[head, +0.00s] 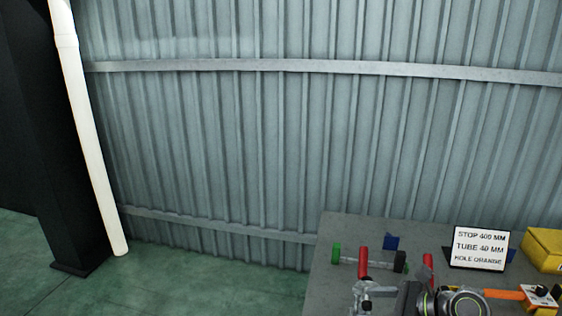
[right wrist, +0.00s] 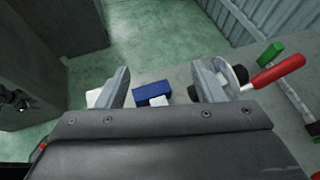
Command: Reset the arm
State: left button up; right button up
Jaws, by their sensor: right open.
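My right gripper (right wrist: 161,80) is open in the right wrist view, its two grey fingers apart on either side. A blue block (right wrist: 152,93) and a small white piece show between and beyond the fingers; I see nothing gripped. The right finger overlaps a clamp with a red handle (right wrist: 278,72) in the picture; I cannot tell whether they touch. I cannot make out my right gripper for certain among the crowded parts at the lower edge of the head view. My left gripper is in neither view.
A grey table (head: 330,285) fills the head view's lower right. Green floor (head: 200,285) is clear at left.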

jog(key=s+d+r+m+t+h, duration=0.1)
jog(key=s+d+r+m+t, duration=0.1)
jog(key=r+m+t, duration=0.45)
jog(key=s+d+r+m+t, duration=0.15)
jog(key=r+m+t, duration=0.25)
jog(key=m+t, duration=0.5)
jog(key=s+d+f+m+g+h, duration=0.35)
jog(key=d+f+m+h, duration=0.35)
jog(key=m, duration=0.6)
jog(key=s+d+f+m+g+h, duration=0.2)
jog(key=s+d+m+g+h, duration=0.3)
jog(key=m+h, duration=0.55)
jog(key=s+a+f+m+g+y, duration=0.3)
jog(key=s+f+m+g, duration=0.3)
jog(key=s, duration=0.4)
jog(key=s+a+f+m+g+y, duration=0.3)
jog(key=s+f+m+g, duration=0.1)
jog(key=s+f, duration=0.5)
notch_tip(320, 180, down, 25)
jog(key=d+g, duration=0.1)
jog(key=d, duration=0.1)
jog(key=s+a+f+g+b, duration=0.1)
jog(key=s+f, duration=1.4)
jog(key=f, duration=0.1)
jog(key=shift+s+a+f+g+y, duration=0.15)
jog(key=shift+s+a+g+y, duration=0.2)
jog(key=shift+y, duration=0.1)
